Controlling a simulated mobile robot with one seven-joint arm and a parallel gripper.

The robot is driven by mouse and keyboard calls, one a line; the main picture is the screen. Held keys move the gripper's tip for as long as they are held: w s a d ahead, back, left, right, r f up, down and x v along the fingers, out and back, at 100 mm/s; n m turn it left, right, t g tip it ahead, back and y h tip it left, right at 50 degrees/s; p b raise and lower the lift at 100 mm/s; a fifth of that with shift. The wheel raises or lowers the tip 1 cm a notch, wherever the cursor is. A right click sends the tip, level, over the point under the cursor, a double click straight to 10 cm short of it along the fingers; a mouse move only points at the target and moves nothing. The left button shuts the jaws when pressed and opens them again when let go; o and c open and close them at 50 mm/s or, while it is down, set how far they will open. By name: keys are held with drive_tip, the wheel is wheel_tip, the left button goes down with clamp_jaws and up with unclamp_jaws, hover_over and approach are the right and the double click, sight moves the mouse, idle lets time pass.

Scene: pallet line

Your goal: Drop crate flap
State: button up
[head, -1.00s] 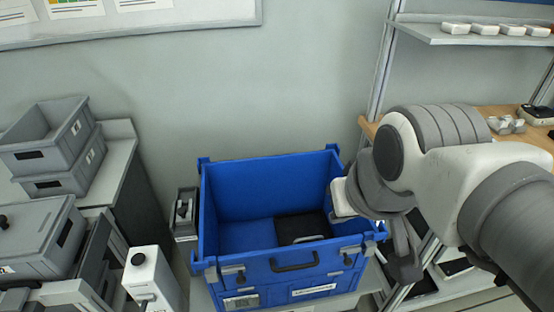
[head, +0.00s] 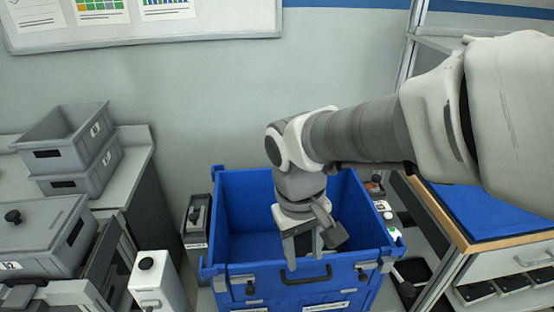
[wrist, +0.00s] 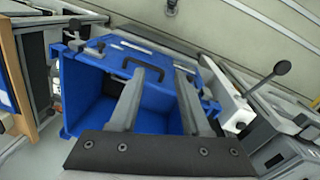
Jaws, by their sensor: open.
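The blue crate (head: 245,190) stands in the lower middle of the head view. Its front flap (head: 265,276) is upright, with a dark handle (head: 308,276) at its middle. A latch with a dark knob sits at the left (head: 249,287) and another at the right (head: 362,275) of the front. My gripper (head: 304,257) is open and empty, pointing down over the crate's front edge near the handle. In the wrist view my gripper's fingers (wrist: 168,75) are apart, with the flap (wrist: 113,57) just beyond them. I cannot tell whether they touch it.
Grey bins (head: 65,135) stand on a bench to the left. A white post (head: 152,280) with a black knob is left of the crate. A workbench with a blue top (head: 480,215) stands to the right.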

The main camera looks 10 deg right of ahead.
drive_tip(key=w+a+f+n+g+h+b, duration=0.15)
drive_tip(key=a+f+n+h+b, duration=0.3)
drive_tip(key=f, duration=0.85)
drive_tip(key=n+t+h+b, duration=0.3)
drive_tip(key=t+h, duration=0.3)
drive_tip(key=h, duration=0.3)
approach(303, 282)
drive_tip(key=b+x, duration=0.2)
drive_tip(key=x, duration=0.9)
drive_tip(key=shift+w+d+f, duration=0.1)
drive_tip(key=shift+w+d, duration=0.05)
drive_tip(key=shift+d, duration=0.25)
clamp_jaws()
